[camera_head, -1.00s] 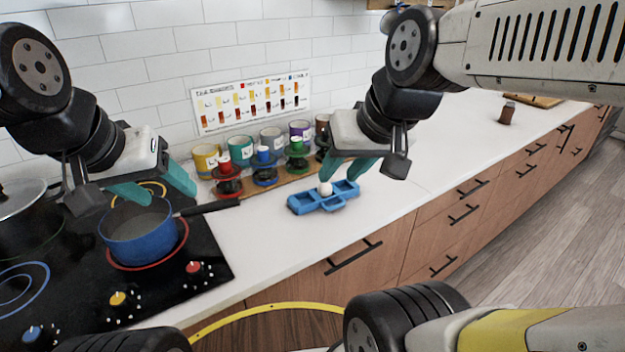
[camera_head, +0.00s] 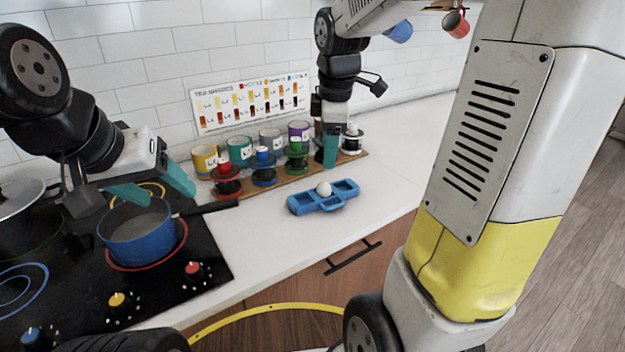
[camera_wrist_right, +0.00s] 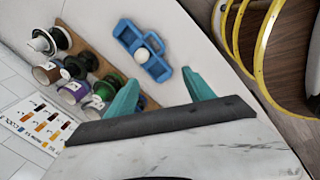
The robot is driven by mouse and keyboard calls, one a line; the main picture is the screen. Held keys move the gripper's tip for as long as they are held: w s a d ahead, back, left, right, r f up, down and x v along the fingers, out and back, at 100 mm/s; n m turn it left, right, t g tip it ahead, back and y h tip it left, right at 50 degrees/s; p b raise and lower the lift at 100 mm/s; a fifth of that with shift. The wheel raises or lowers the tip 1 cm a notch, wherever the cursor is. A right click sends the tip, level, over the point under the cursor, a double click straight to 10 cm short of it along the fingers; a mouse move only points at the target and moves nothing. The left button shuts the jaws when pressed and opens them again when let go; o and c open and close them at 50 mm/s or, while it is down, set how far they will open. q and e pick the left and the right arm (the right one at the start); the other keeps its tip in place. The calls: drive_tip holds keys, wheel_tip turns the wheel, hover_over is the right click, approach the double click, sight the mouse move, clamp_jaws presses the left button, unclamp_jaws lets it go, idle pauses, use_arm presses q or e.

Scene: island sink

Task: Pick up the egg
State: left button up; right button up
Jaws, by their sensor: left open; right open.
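The white egg (camera_head: 323,189) sits in the middle of the blue holder (camera_head: 306,204) on the white counter. In the right wrist view the egg (camera_wrist_right: 152,41) rests in the blue holder (camera_wrist_right: 126,33), ahead of and between the teal fingertips. My right gripper (camera_head: 330,152) points down behind the holder, near the cup rack, apart from the egg. It shows open and empty in the right wrist view (camera_wrist_right: 163,88). My left gripper (camera_head: 160,192) is open and empty above the blue pot (camera_head: 140,238), far left of the egg.
A wooden rack (camera_head: 245,190) with several coloured cups and stands lies along the wall behind the holder. The black stove (camera_head: 200,255) is at the left, with the pot's handle reaching over the counter. The counter right of the holder is clear.

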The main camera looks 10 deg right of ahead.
sight(324, 189)
drive_tip(key=w+f+n, duration=0.2)
drive_tip(key=w+n, duration=0.1)
drive_tip(key=w+f+n+g, duration=0.1)
drive_tip(key=w+f+n, duration=0.1)
drive_tip(key=f, duration=0.1)
drive_tip(key=w+f+n+h, duration=0.1)
drive_tip(key=w+f+n, duration=0.2)
drive_tip(key=shift+w+d+f+n+g, duration=0.2)
drive_tip(key=shift+w+d+n+g, duration=0.1)
drive_tip(key=shift+w+g, duration=0.1)
drive_tip(key=f, duration=0.5)
drive_tip(key=w+d+f, duration=0.1)
drive_tip(key=f, duration=0.1)
drive_tip(key=shift+f, duration=0.4)
drive_tip(key=c, duration=0.9)
